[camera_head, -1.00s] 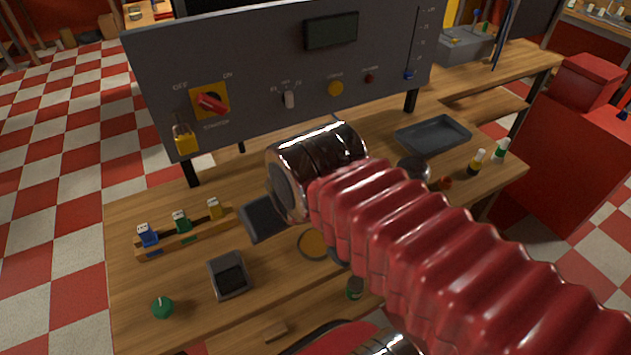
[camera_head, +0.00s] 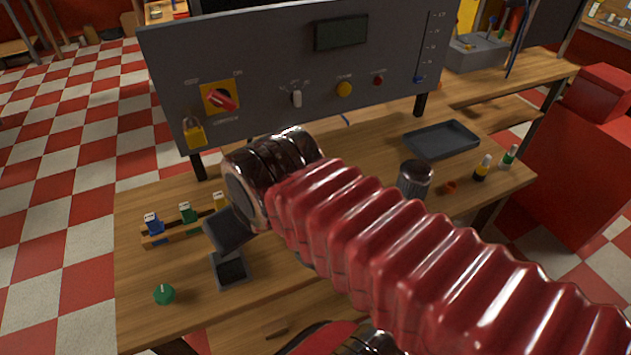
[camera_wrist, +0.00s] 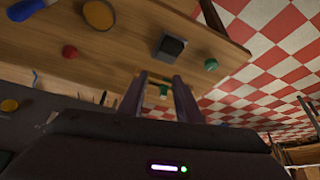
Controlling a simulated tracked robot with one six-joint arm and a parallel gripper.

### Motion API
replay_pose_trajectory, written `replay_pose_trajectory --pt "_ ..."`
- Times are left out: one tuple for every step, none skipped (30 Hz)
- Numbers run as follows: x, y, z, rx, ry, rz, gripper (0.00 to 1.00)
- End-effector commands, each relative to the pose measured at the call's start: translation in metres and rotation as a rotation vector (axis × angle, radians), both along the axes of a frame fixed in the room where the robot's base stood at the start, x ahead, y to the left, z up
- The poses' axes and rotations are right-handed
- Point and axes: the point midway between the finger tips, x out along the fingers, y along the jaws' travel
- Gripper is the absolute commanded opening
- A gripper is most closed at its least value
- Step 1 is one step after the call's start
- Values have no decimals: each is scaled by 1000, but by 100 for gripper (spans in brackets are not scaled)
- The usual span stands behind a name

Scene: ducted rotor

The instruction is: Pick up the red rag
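I cannot make out a red rag in either current view; my arm hides part of the bench in the head view. My gripper (camera_head: 230,230) shows there as a dark shape above the bench's left part, close to the dark square box. In the wrist view my gripper's two fingers (camera_wrist: 160,78) stand apart, with nothing held between them. A green block shows beyond the gap. A small round red thing (camera_wrist: 70,52) lies on the bench in the wrist view; it looks like a knob, not cloth.
The wooden bench (camera_head: 190,318) carries a dark square box (camera_head: 231,272), a green knob (camera_head: 165,294), a rack with coloured blocks (camera_head: 187,213), a metal canister (camera_head: 414,178), a grey tray (camera_head: 442,140) and small bottles (camera_head: 483,167). A grey control panel (camera_head: 270,85) stands behind.

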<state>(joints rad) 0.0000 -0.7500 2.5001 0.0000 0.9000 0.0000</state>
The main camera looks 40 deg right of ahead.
Motion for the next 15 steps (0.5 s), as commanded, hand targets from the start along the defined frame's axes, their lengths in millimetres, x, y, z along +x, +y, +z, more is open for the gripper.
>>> replay_pose_trajectory --pt "0 0 0 0 0 0 31" --pt "0 0 0 0 0 0 31" --pt "0 0 0 0 0 0 31" --pt "0 0 0 0 0 0 31" --pt "0 0 0 0 0 0 31" --pt "0 0 0 0 0 0 33" --pt "0 0 0 0 0 0 35" --pt "0 0 0 0 0 -1 37" --pt "1 -1 1 0 1 -2 40" --pt "2 -2 1 -1 2 -5 42" --pt "3 -3 1 0 3 -8 44" --pt "6 -5 2 -1 6 -14 47" --pt "8 -7 2 -1 10 -19 49" --pt "10 -10 2 -2 13 -26 51" --pt "15 -14 3 -2 19 -36 54"
